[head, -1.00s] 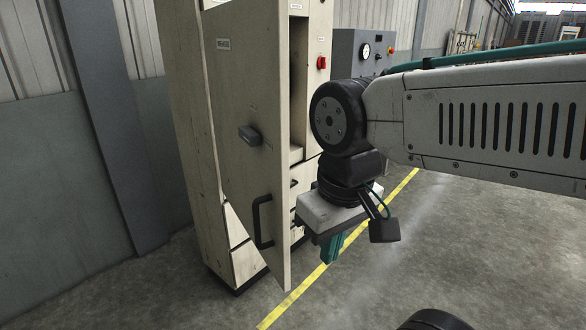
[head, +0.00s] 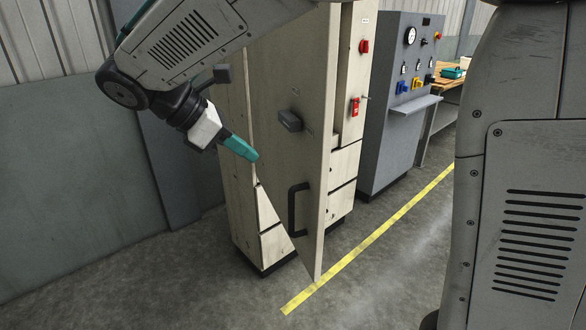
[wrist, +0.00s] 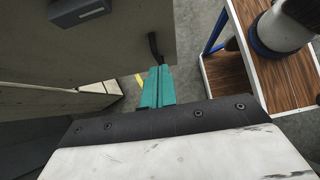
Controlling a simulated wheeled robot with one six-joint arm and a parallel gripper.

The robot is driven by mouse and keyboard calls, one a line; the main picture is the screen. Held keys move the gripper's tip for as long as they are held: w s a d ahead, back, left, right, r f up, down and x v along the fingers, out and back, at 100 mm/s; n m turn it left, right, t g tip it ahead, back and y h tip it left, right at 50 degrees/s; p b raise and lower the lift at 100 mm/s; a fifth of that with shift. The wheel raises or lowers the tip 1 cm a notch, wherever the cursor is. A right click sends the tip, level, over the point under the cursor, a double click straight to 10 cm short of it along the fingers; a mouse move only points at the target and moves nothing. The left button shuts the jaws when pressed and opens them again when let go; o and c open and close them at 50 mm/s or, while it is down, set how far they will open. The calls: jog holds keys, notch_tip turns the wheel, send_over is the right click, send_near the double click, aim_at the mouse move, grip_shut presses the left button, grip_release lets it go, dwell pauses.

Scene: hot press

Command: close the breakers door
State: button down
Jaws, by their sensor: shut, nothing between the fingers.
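The breakers door (head: 318,140) is a tall beige panel standing ajar from its beige cabinet (head: 345,165). Its outer face bears a dark latch block (head: 289,120) and a black pull handle (head: 298,212). My gripper (head: 254,156) has its teal fingers together and empty. In the head view it is left of the latch and handle, on the door's outer side. In the wrist view the closed fingers (wrist: 160,74) point toward the door face (wrist: 115,50), with the handle (wrist: 154,48) just beyond the tips. I cannot tell whether they touch the door.
A grey control cabinet (head: 390,130) with a gauge and knobs stands right of the beige cabinet. A workbench (head: 450,88) is behind it. A yellow floor line (head: 375,236) runs past the door's lower corner. The grey wall (head: 75,180) is at the left.

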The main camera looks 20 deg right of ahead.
send_near(311, 180)
notch_tip(311, 180, down, 4)
jog(key=shift+s+d, duration=0.15)
jog(key=shift+d, duration=1.9)
